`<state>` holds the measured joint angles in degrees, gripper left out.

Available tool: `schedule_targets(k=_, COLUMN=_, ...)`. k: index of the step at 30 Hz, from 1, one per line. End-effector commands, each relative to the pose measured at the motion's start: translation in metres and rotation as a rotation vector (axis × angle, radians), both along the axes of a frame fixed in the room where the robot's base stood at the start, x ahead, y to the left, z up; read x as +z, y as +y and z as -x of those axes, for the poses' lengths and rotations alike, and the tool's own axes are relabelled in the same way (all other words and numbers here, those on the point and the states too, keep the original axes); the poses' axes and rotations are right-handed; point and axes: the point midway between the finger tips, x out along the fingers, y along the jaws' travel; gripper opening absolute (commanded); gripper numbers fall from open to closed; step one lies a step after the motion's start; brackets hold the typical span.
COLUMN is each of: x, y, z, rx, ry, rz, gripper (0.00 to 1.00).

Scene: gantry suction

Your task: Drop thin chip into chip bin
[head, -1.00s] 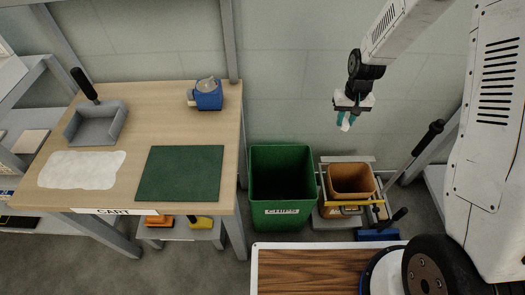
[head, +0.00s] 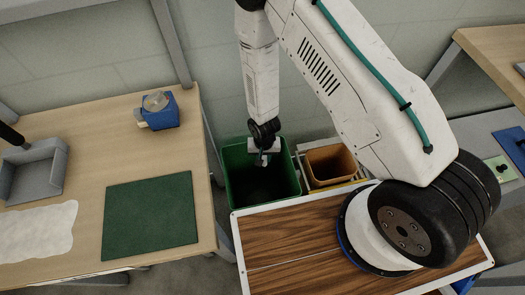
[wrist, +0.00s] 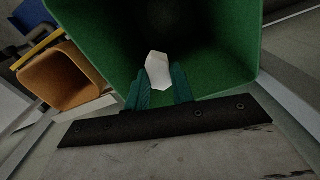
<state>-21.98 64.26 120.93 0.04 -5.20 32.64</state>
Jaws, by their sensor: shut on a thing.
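The thin chip (wrist: 158,71) is a small pale, irregular flake. In the wrist view it sits between the teal fingertips of my gripper (wrist: 159,85), which is shut on it. The green chip bin (wrist: 215,45) opens directly beyond the chip in that view, and its inside is dark. In the head view my gripper (head: 262,160) points down at the mouth of the green bin (head: 233,180), over its back part. The chip is hard to make out there. Whether the fingertips are below the rim I cannot tell.
An orange-brown bin (head: 328,165) stands right of the green bin. A wooden table (head: 85,130) on the left holds a green mat (head: 150,215), a grey tray (head: 35,172), a white cloth (head: 38,232) and a blue device (head: 160,112). A metal post (head: 172,40) rises behind the table.

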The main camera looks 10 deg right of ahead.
Motion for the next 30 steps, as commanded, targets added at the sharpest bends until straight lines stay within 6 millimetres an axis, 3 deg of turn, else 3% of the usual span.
schedule_targets(k=15, x=-0.052, y=0.003, z=0.001, rx=0.004, ry=0.001, rz=0.0, gripper=0.03)
schedule_targets(k=28, x=-0.06, y=0.001, z=0.001, rx=0.002, ry=0.0, rz=0.0, gripper=0.03)
schedule_targets(k=29, x=-0.06, y=0.001, z=0.001, rx=0.002, ry=0.0, rz=0.0, gripper=0.29)
schedule_targets(k=30, x=-0.06, y=0.001, z=0.001, rx=0.002, ry=0.0, rz=0.0, gripper=0.4)
